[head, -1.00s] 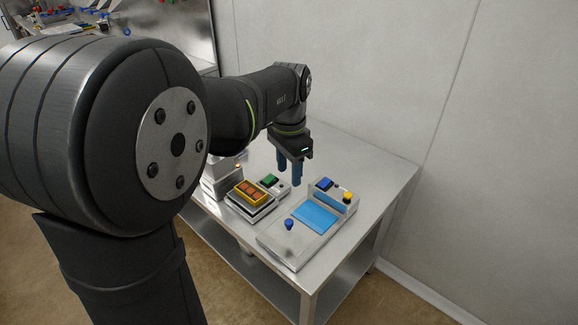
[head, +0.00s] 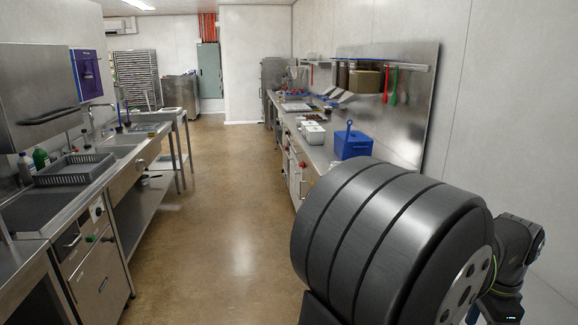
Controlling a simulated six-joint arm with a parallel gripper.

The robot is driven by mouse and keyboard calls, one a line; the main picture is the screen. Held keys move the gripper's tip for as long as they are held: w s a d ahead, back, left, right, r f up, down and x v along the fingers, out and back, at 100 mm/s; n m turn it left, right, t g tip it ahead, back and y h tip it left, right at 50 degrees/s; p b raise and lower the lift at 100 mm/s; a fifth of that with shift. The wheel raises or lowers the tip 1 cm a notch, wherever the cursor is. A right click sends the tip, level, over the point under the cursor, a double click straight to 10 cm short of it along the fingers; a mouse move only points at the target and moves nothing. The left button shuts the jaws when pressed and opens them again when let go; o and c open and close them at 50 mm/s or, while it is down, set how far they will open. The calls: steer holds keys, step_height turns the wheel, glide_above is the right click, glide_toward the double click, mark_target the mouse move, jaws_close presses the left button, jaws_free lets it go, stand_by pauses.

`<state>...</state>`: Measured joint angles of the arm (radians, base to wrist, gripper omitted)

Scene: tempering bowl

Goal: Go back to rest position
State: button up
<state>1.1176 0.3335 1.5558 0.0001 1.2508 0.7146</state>
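My arm fills the lower right of the head view, with its big dark ribbed joint in front. Behind it the arm's far end is folded down at the right. The body of my gripper (head: 507,312), with a small green light, shows at the bottom edge. Its fingertips are cut off or hidden, so I cannot see whether it is open or holds anything. The steel table with the blue-screened device is out of view.
A long steel counter (head: 318,157) on the right carries a blue box (head: 352,144) and white containers (head: 313,132), close beyond my arm. Sinks and a grey rack (head: 75,168) line the left. The brown floor (head: 225,210) between them is clear.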

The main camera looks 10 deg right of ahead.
step_height(320, 180, down, 14)
steer(key=shift+f, duration=0.2)
steer(key=shift+d, duration=0.15)
steer(key=shift+r, duration=0.1)
